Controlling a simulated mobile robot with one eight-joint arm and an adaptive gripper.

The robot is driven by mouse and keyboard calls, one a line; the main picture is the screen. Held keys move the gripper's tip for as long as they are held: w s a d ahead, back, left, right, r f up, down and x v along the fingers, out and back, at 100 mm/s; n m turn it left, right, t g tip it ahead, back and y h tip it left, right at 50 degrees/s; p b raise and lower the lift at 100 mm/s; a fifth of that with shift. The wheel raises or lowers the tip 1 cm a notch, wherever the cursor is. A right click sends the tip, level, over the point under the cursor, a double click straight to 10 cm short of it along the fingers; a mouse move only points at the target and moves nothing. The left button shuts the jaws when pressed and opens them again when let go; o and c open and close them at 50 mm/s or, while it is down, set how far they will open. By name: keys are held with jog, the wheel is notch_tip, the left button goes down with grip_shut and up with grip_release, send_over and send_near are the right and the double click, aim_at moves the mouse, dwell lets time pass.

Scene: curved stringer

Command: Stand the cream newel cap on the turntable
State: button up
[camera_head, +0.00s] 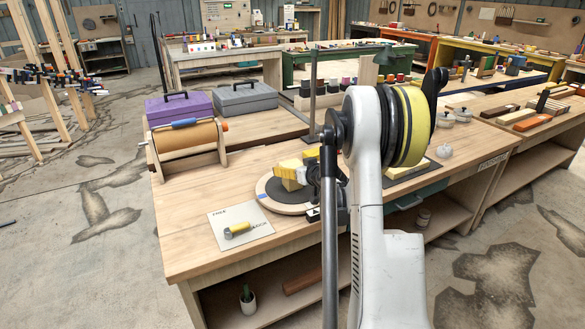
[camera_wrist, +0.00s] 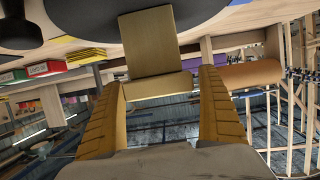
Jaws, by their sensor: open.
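The turntable (camera_head: 267,203) is a round, pale-rimmed disc with a dark top on the near bench. It also shows as a dark disc at the top of the wrist view (camera_wrist: 90,18). The cream newel cap (camera_wrist: 151,45) is a blocky piece resting on that dark top. In the head view the cap (camera_head: 292,184) is partly hidden by my gripper. My gripper (camera_wrist: 166,78) is open, its two yellow-brown fingers on either side of the cap's near end, with visible gaps. The cap's underside is hidden.
A brown roller on a wooden stand (camera_head: 187,145) is behind left. Purple (camera_head: 178,108) and grey (camera_head: 245,98) toolboxes stand farther back.

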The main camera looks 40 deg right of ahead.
jog(key=p+v, duration=0.3)
jog(key=v, duration=0.8)
jog(key=s+a+r+n+g+y, duration=0.1)
jog(key=a+r+y, duration=0.15)
jog(key=a, duration=0.95)
jog(key=s+a+r+n+g+y, duration=0.15)
jog(key=a+r, duration=0.25)
jog(key=a, duration=0.7)
jog(key=s+a+g, duration=0.4)
jog(key=s+a, duration=1.1)
jog(key=s, duration=0.3)
jog(key=shift+a+r+h, duration=0.2)
jog(key=shift+r+h, duration=0.05)
jog(key=shift+h, duration=0.15)
jog(key=shift+w, duration=0.1)
